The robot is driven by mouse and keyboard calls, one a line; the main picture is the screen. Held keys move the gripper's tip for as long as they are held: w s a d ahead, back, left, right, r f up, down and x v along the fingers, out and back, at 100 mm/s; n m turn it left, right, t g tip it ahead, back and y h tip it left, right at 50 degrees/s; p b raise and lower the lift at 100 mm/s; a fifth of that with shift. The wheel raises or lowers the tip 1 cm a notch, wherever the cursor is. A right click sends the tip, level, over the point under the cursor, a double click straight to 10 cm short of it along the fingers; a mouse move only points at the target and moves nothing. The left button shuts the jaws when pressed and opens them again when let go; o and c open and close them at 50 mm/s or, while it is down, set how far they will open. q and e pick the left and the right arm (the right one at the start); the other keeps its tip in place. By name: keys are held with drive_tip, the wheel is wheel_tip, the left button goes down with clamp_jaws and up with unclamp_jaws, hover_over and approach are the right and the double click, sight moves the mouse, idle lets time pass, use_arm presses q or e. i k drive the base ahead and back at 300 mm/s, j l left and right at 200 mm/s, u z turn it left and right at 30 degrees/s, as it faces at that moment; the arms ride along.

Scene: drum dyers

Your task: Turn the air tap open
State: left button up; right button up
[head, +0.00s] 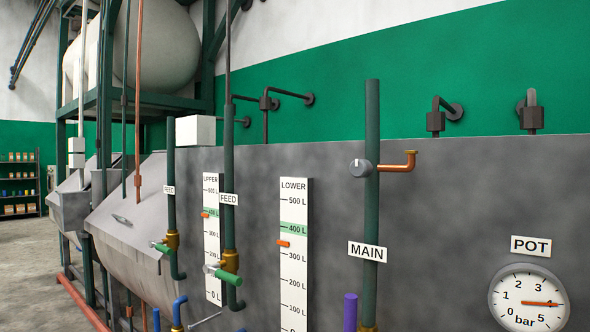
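No label reading "air" shows, so I cannot tell which tap is the air tap. A tall green pipe labelled MAIN (368,210) carries a round grey knob (360,168) at its left and a copper elbow (401,164) at its right. Two FEED pipes stand further left; each has a brass valve, the nearer valve (231,262) and the farther valve (173,240), with a green handle. A brass fitting at the foot of the MAIN pipe is cut off by the lower edge. Neither of my grippers is in view.
A grey panel (450,215) fills the right side. It bears a POT gauge (528,300), its needle near 4 bar, and UPPER and LOWER level scales. Steel drums stand left; floor shows far left.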

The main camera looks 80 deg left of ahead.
sight(359, 168)
drive_tip(key=u, duration=2.1)
